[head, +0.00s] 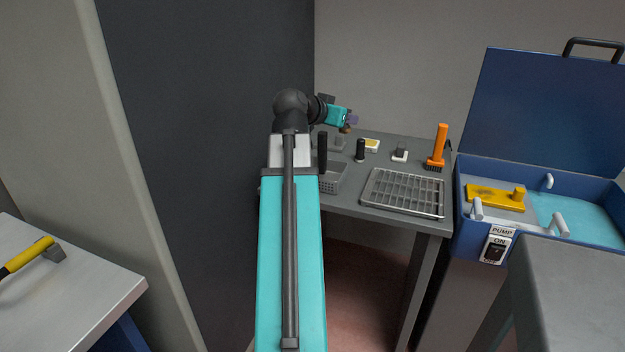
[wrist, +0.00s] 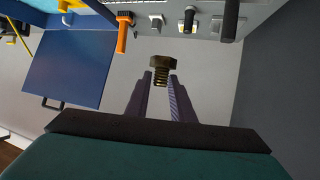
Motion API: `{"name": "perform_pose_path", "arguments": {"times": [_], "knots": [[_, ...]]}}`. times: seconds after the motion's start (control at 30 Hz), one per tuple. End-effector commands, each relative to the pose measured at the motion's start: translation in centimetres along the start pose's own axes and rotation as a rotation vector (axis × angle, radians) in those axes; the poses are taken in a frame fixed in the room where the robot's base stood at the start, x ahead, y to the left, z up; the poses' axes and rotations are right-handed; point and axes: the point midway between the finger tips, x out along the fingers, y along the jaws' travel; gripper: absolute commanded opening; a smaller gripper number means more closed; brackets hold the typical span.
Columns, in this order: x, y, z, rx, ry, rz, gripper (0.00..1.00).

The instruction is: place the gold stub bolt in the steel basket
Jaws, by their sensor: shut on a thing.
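My gripper (head: 349,119) is in the air above the far left part of the grey bench in the head view. Its fingers are shut on the gold stub bolt (wrist: 160,64), which sticks out past the fingertips, hex head outward, in the wrist view. The bolt shows small and brownish just under the gripper in the head view (head: 345,129).
A slatted metal tray (head: 403,193) lies at the bench front. Behind it stand an orange brush (head: 439,146), a black cylinder (head: 360,150) and small parts. A blue washer (head: 490,225) with raised lid is at right. A dark wall panel (head: 210,120) is close on the left.

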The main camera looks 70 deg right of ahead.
Motion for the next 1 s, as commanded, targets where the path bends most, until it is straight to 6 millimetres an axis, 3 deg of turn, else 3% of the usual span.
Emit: {"name": "perform_pose_path", "arguments": {"times": [0.33,0.53,0.73,1.0], "knots": [[-0.8,-1.3,0.3,-0.008,0.0,-0.019,0.0],[-0.3,-2.3,0.4,-0.006,-0.002,-0.016,0.0],[2.0,-4.5,0.5,0.004,-0.007,0.008,0.0],[6.6,-8.4,1.4,0.023,-0.008,0.057,0.0]]}}
